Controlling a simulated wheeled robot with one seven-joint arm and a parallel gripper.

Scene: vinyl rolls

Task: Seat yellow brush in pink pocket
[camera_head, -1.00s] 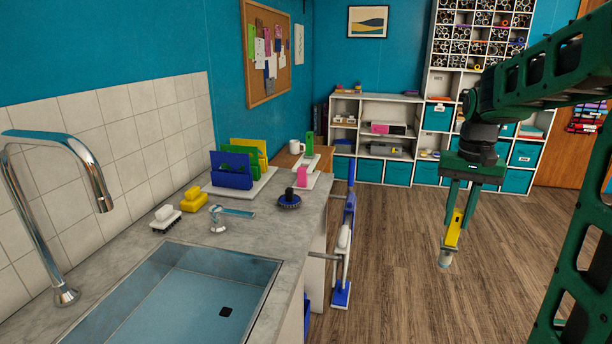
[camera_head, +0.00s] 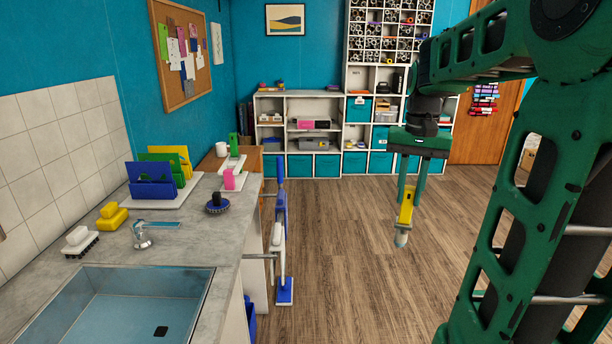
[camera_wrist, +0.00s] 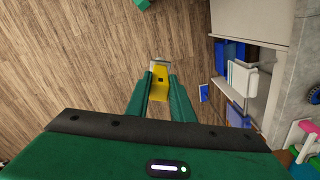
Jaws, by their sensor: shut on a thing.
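My gripper (camera_head: 411,190) is shut on the yellow brush (camera_head: 406,211), which hangs upright over the wooden floor with its pale bristle end down. In the wrist view the yellow brush (camera_wrist: 159,82) lies between the two green fingers of my gripper (camera_wrist: 160,92). The pink pocket (camera_head: 231,180) stands on a white base on the counter, to the left of the gripper and well apart from it. Its opening is too small to make out. In the wrist view a pink piece (camera_wrist: 307,125) shows at the right edge, partly cut off.
The grey counter (camera_head: 190,235) holds a sink (camera_head: 110,300), blue, green and yellow upright holders (camera_head: 152,180), a round dark brush (camera_head: 217,203), a yellow block (camera_head: 112,216) and a white brush (camera_head: 77,240). A blue-and-white tool (camera_head: 280,240) stands along the counter's side.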

